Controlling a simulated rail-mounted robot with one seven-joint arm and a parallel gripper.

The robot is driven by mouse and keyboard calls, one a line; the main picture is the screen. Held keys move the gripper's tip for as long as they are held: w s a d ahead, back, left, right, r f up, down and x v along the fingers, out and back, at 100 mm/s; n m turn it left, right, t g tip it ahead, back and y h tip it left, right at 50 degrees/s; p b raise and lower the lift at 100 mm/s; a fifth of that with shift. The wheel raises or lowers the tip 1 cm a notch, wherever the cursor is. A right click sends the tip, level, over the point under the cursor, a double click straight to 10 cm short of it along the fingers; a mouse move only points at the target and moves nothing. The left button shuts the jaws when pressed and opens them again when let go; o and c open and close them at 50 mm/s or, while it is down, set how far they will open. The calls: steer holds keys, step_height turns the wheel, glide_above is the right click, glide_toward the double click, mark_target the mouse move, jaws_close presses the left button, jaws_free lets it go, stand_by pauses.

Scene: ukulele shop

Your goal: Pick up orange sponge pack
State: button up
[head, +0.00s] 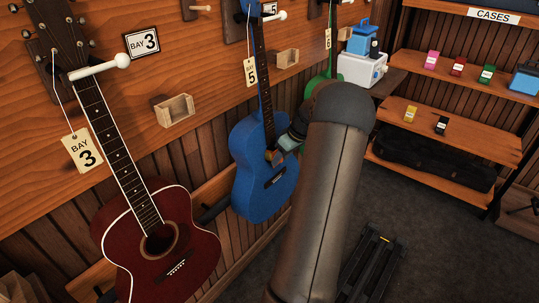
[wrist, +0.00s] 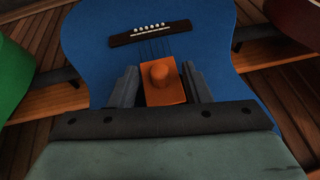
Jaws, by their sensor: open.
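An orange block with a rounded knob (wrist: 163,92), which looks like the sponge pack, sits at the blue ukulele (wrist: 92,55) over its strings, below the bridge in the wrist view. A small bit of orange (head: 270,155) also shows on the blue ukulele (head: 250,190) in the head view. My gripper (wrist: 160,72) is open, with one finger on each side of the orange block. The fingers look close to its sides; I cannot tell whether they touch. In the head view my gripper (head: 283,148) is partly hidden behind my arm.
A red ukulele (head: 155,235) hangs to the left at Bay 3, and a green one (head: 318,90) hangs beyond the blue. Small wooden boxes (head: 174,110) are fixed to the wall. Shelves (head: 460,135) with small coloured packs stand at the right.

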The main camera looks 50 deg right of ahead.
steer(key=shift+f, duration=0.15)
steer(key=shift+c, duration=0.3)
jaws_close()
steer(key=shift+r, duration=0.2)
